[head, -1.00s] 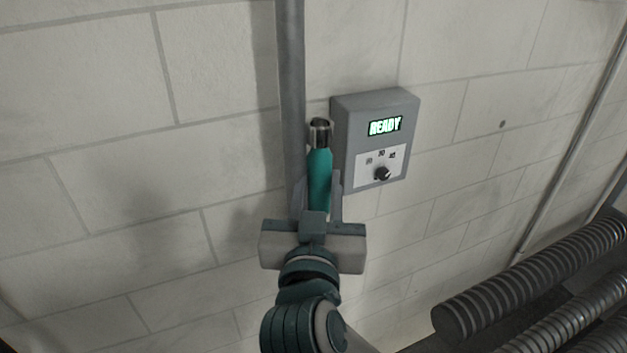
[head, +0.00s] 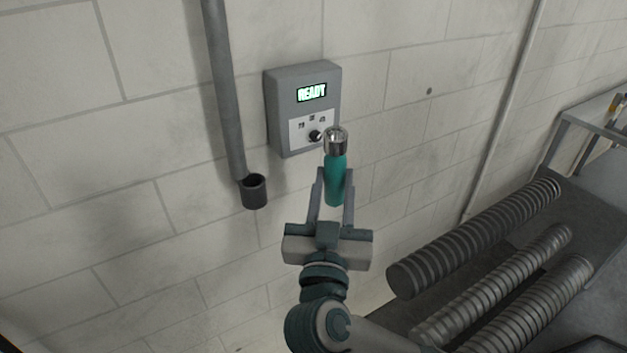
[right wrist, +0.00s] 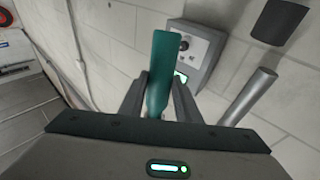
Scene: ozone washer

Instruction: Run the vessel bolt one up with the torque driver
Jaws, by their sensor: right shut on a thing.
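The torque driver (head: 336,172) has a teal body and a metallic socket end. My right gripper (head: 334,190) is shut on its teal body and holds it in the air, with the socket end up in the head view. In the right wrist view the teal body (right wrist: 160,70) stands between the two fingers (right wrist: 157,100). The vessel bolt cannot be made out in these views. My left gripper is not in view.
A grey control box (head: 303,105) on the block wall reads READY and has a black knob. A vertical pipe ends near a dark open cup (head: 254,191) on the wall. Ribbed hoses (head: 475,240) lie at the right, by a grey bench (head: 590,130).

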